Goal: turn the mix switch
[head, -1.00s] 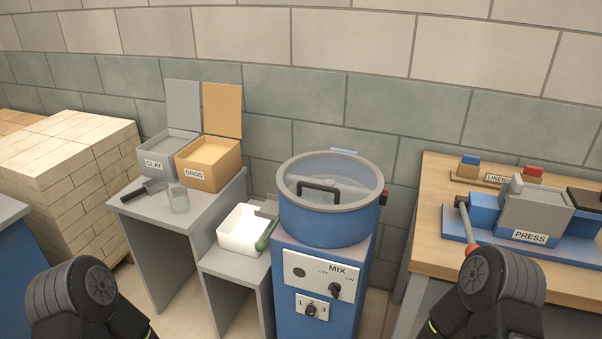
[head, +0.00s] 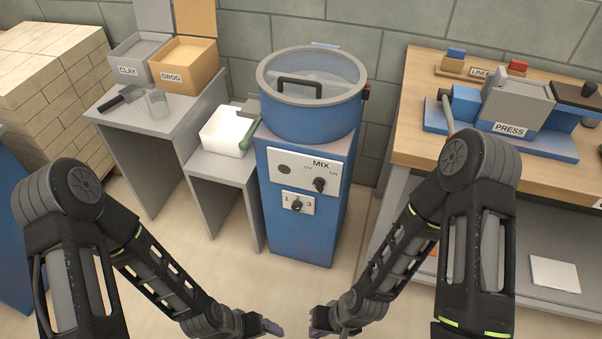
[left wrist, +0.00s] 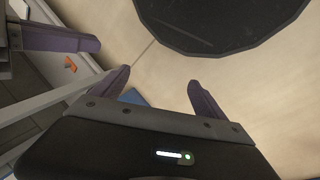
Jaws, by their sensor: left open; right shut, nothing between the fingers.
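The MIX switch (head: 319,184) is a small dark knob on the white upper panel of the blue mixer cabinet (head: 300,238). OFF and ON are printed above it; its setting is too small to read surely. In the left wrist view the left gripper (left wrist: 160,90) is open and empty. The right gripper (left wrist: 75,40) is partly in view there, shut and empty.
The round blue mixer drum (head: 312,118) with a clear lid tops the cabinet. A white tub (head: 222,134) stands on a low grey stand to the left. A wooden bench (head: 410,140) with the press (head: 522,110) is at right. The floor before the cabinet is clear.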

